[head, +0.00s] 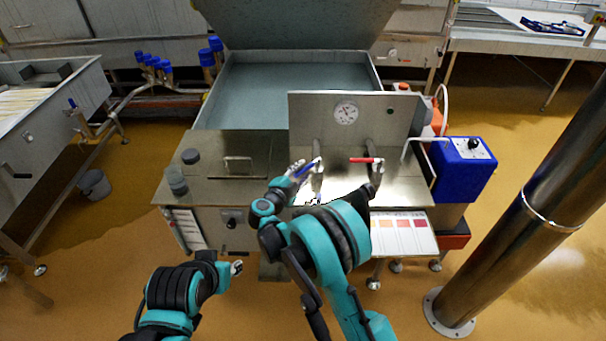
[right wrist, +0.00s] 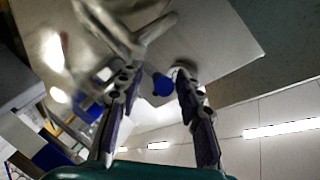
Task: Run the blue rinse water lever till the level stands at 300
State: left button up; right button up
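The blue rinse water lever (head: 306,169) sticks out low on the steel panel, left of the red lever (head: 366,160). My right gripper (head: 297,168) is at the blue lever's left end. In the right wrist view, the two fingers (right wrist: 156,76) stand apart, with the lever's round blue end (right wrist: 163,86) between them; I see no clear contact. A round dial (head: 346,112) is on the panel; its reading is too small to tell. No 300 mark is legible. My left gripper (head: 237,267) is low, away from the levers; its fingers are too small to judge.
The open steel basin (head: 285,128) lies behind the panel (head: 300,115). A blue box with a black knob (head: 462,165) stands at the right of the counter (head: 270,190). A dark jar (head: 176,180) stands at its left edge. A steel pillar (head: 535,200) rises at the right.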

jog(key=shift+w+d+f, duration=0.1)
jog(key=shift+w+d, duration=0.1)
jog(key=shift+w, duration=0.15)
grip_shut()
